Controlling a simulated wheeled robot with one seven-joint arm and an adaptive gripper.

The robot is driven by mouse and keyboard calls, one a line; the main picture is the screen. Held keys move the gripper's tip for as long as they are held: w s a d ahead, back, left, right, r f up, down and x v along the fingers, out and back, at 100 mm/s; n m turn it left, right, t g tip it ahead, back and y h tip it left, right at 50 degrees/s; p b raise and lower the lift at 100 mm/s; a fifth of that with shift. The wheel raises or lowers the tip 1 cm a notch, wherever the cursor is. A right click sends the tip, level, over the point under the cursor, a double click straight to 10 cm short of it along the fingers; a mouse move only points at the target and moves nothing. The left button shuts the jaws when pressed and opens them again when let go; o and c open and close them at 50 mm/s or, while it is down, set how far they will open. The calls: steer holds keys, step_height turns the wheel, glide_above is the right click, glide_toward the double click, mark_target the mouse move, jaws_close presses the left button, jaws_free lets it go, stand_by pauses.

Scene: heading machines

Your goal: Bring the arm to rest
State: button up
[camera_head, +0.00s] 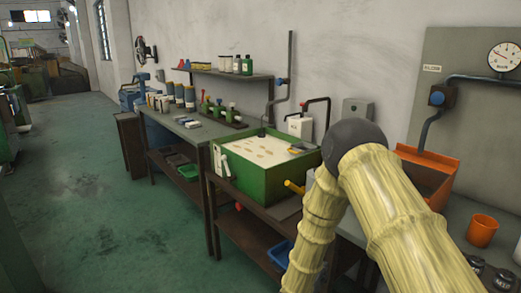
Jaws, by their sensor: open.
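My arm shows in the head view with pale yellow, ribbed links. One thick link rises from the lower right to a dark grey elbow joint. A thinner link drops from that joint and leaves the picture at the bottom. My gripper is out of the frame, so its fingers cannot be seen. The arm stands in front of the workbench (285,210) and hides part of it.
A green tank (262,186) with pale contents stands on the bench left of my arm. An orange bin (432,172) and an orange cup (481,231) are to the right. A shelf (221,73) holds bottles. Green floor (100,215) at left is clear.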

steer(key=s+d+f+n+g+y+p, duration=0.1)
steer(key=s+f+y, duration=0.1)
steer(key=s+f, duration=0.3)
steer(key=s+f+n+g+y+p, duration=0.15)
steer(key=s+f, duration=0.25)
steer(key=s, duration=0.4)
steer(key=s+f+g+y+p, duration=0.1)
steer(key=s+g, duration=0.3)
steer(key=s, duration=1.3)
steer(key=s+f+g+y+p, duration=0.1)
steer(key=s+g, duration=0.4)
steer(key=s, duration=1.3)
steer(key=shift+d+f+n+y+p, duration=0.3)
steer(key=shift+d+n+y+p, duration=0.25)
steer(key=shift+y, duration=0.5)
steer(key=shift+a, duration=0.1)
